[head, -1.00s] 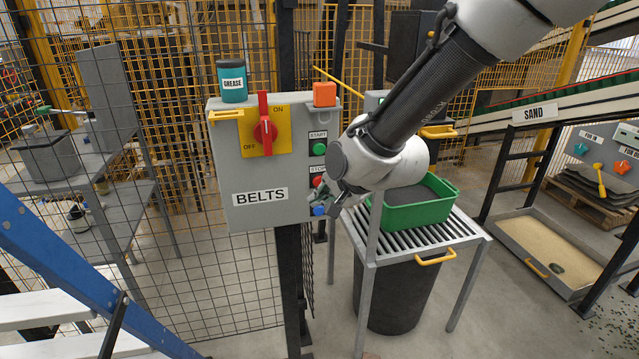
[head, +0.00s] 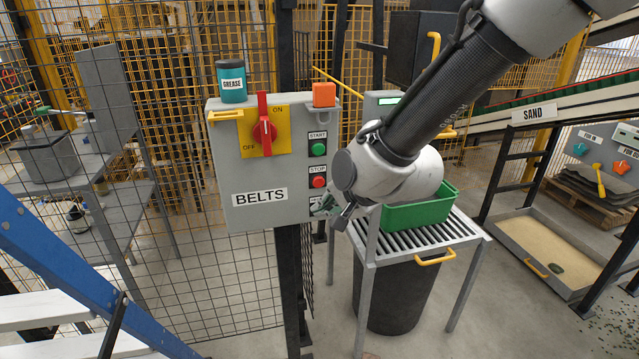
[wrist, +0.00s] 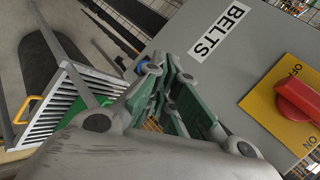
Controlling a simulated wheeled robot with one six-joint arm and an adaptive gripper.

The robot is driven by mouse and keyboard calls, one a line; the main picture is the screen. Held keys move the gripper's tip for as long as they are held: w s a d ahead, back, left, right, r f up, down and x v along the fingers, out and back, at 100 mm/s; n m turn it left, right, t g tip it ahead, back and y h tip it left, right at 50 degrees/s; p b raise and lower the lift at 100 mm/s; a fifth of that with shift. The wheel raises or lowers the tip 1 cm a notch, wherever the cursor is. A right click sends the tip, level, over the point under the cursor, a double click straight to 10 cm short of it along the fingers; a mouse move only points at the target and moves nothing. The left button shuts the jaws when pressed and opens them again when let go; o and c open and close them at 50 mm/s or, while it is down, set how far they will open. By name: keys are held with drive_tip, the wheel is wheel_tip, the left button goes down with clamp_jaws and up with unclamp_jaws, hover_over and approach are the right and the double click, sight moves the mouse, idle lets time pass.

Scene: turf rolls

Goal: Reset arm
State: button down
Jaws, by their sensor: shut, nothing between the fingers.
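My gripper (head: 328,210) is at the lower right corner of the grey BELTS control box (head: 235,180). It is shut and empty. In the wrist view its green-padded fingers (wrist: 170,70) point toward the box, whose BELTS label and red switch show at the right. The red rotary switch (head: 264,125) sits on a yellow plate with its handle pointing up. The green START button (head: 318,149) and red STOP button (head: 318,182) are in clear view. My gripper covers the spot below STOP. Whether it touches the box I cannot tell.
A green bin (head: 420,214) stands on a slatted rack (head: 450,232) behind my wrist, over a black barrel (head: 395,290). A grease tin (head: 232,82) and an orange block (head: 324,94) sit on top of the box. A mesh fence (head: 190,280) runs behind.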

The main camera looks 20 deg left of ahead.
drive_tip(key=s+d+f+n+g+h, duration=0.3)
drive_tip(key=s+d+f+n+g, duration=0.1)
drive_tip(key=s+d+n, duration=0.3)
drive_tip(key=s+d+r+t+h, duration=0.1)
drive_tip(key=d+r, duration=0.4)
drive_tip(key=d, duration=1)
drive_tip(key=s+d+r+m+h, duration=0.1)
drive_tip(key=d+r, duration=0.5)
drive_tip(key=d, duration=0.9)
drive_tip(key=s+d+r+m+t+h, duration=0.1)
drive_tip(key=s+d+r+h, duration=0.2)
drive_tip(key=d, duration=1.2)
wheel_tip(320, 180, up, 3)
drive_tip(key=shift+s+d+r+t, duration=0.1)
drive_tip(key=shift+s+d+t, duration=0.15)
drive_tip(key=shift+s, duration=0.5)
